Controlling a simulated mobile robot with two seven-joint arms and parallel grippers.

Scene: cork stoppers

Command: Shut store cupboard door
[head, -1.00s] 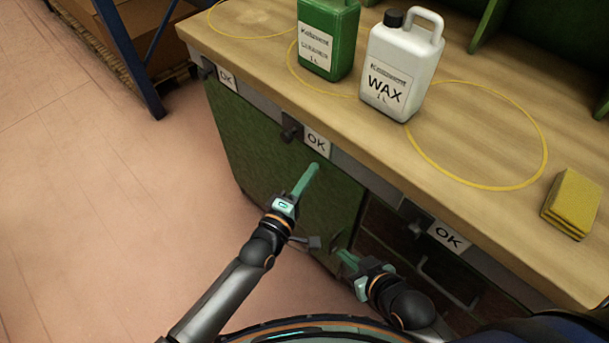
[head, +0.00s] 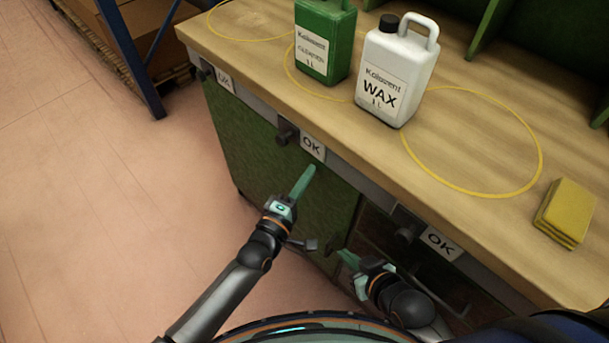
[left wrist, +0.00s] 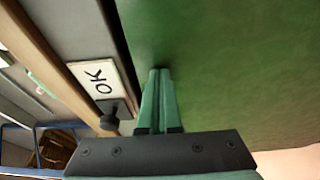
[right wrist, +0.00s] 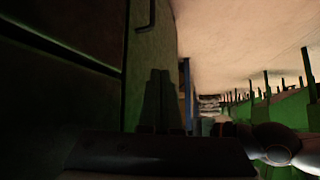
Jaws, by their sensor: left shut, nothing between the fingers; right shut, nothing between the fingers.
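The green cupboard door (head: 262,155) is below the workbench top in the head view. It looks close to the cupboard front, but I cannot tell whether it is fully shut. My left gripper (head: 311,168) is shut and empty, its tips at the door's upper right part. In the left wrist view its fingers (left wrist: 160,72) meet the green door surface (left wrist: 230,65); touching looks likely. My right gripper (head: 343,255) is shut and empty, low by the door's right edge. The right wrist view is dark around its fingers (right wrist: 160,75), so contact there is unclear.
On the wooden workbench (head: 480,115) stand a green canister (head: 324,40), a white wax canister (head: 397,70) and a yellow sponge (head: 567,212). A dark front section (head: 385,232) lies right of the door. A blue shelf rack (head: 130,60) stands at the left; the floor before it is clear.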

